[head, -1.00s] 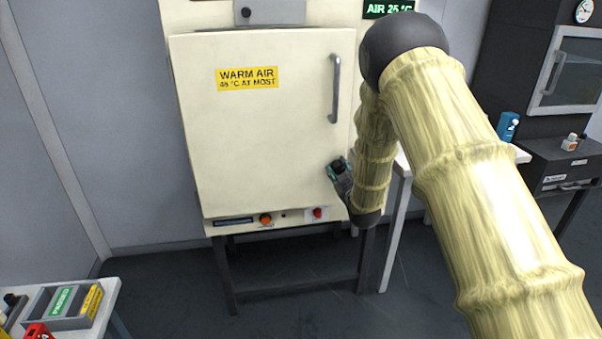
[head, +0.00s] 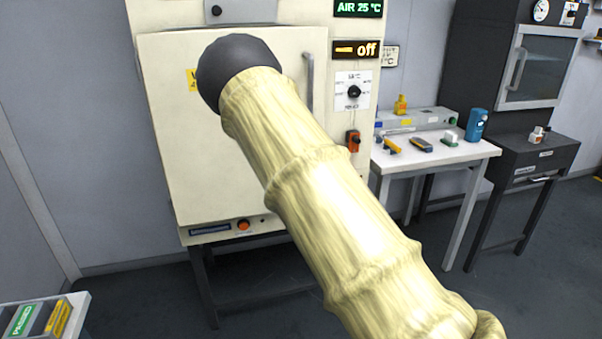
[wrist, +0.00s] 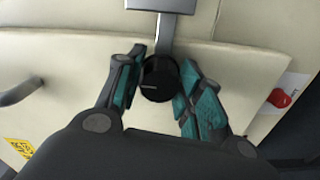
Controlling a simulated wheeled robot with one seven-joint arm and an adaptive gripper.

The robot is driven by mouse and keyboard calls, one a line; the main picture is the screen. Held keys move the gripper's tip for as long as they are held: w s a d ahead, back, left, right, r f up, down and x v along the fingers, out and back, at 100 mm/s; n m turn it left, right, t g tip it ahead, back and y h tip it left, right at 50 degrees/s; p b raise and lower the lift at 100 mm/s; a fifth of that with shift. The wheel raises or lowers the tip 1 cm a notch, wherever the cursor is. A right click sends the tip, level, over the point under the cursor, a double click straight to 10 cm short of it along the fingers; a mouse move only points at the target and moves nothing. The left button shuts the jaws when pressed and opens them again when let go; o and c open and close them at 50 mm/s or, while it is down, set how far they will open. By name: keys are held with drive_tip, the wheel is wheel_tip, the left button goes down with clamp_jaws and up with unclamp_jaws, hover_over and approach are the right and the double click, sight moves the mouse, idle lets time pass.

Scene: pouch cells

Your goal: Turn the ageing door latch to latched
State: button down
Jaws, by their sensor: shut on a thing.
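The ageing cabinet's cream door (head: 185,130) looks closed in the head view, partly hidden by my arm. In the wrist view the latch shows as a grey bar (wrist: 163,35) with a round black knob (wrist: 158,80). The bar runs from a grey block (wrist: 160,4) at the top of the picture across the door's edge, and the knob lies over the door (wrist: 75,55). My gripper (wrist: 160,88) has its teal-padded fingers on both sides of the knob and is shut on it. In the head view my arm hides the gripper and latch.
The door's bar handle (head: 309,85) stands out near my arm and also shows in the wrist view (wrist: 20,91). A red button (wrist: 279,98) is right of my fingers. A white table (head: 440,157) with small items stands right of the cabinet.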

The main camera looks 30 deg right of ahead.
drive_tip(key=shift+n, duration=0.4)
drive_tip(key=c, duration=0.9)
unclamp_jaws()
drive_tip(key=shift+c, duration=0.2)
drive_tip(key=shift+s, duration=0.15)
drive_tip(key=v, duration=1.1)
drive_tip(key=shift+s, duration=0.4)
drive_tip(key=shift+a+f, duration=0.1)
drive_tip(key=shift+a, duration=0.05)
